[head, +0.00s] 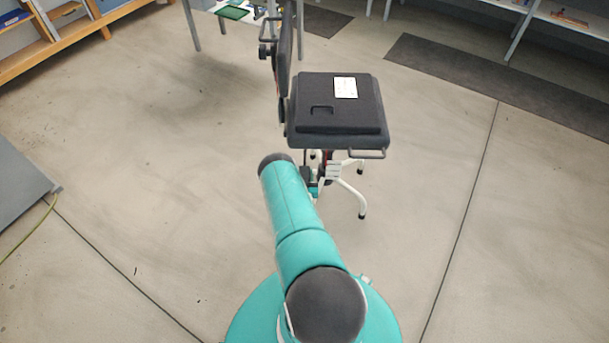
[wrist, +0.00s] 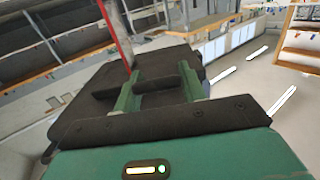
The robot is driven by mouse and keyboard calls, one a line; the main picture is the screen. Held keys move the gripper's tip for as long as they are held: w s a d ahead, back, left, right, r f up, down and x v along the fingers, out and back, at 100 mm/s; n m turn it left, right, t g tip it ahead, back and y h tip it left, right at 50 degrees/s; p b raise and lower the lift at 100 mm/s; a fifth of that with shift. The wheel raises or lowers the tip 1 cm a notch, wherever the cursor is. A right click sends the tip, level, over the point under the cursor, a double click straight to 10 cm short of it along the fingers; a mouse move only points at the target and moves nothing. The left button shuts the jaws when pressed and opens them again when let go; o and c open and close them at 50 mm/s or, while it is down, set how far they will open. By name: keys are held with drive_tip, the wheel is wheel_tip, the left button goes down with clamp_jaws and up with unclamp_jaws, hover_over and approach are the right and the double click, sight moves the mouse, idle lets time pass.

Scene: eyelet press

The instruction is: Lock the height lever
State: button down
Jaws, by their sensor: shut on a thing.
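A black chair-like unit with a flat padded seat (head: 336,110) and an upright back (head: 284,45) stands ahead of me on white splayed legs (head: 347,190). My gripper (head: 313,183) is low beneath the front edge of the seat, mostly hidden by my teal arm. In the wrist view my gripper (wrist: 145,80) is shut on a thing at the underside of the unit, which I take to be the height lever. A thin red bar (wrist: 115,32) rises beside a grey post just past the fingers.
Open concrete floor surrounds the unit. A dark mat (head: 500,85) lies at the right. Shelving (head: 60,35) stands at the far left, a table with a green tray (head: 232,12) behind, and a grey panel (head: 20,185) at the left edge.

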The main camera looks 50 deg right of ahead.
drive_tip(key=shift+s+a+r+g+y, duration=0.25)
drive_tip(key=shift+r+g+y, duration=0.35)
drive_tip(key=shift+r, duration=0.6)
drive_tip(key=shift+s+a+r+g+y, duration=0.2)
drive_tip(key=shift+a+r+g+y, duration=0.2)
drive_tip(key=shift+r+y, duration=0.65)
drive_tip(key=shift+s+a+r+g+y, duration=0.25)
drive_tip(key=shift+r+g+y, duration=0.25)
drive_tip(key=shift+r, duration=1.7)
drive_tip(key=shift+w, duration=0.1)
drive_tip(key=c, duration=0.8)
unclamp_jaws()
drive_tip(key=v, duration=1.4)
drive_tip(key=shift+f, duration=0.15)
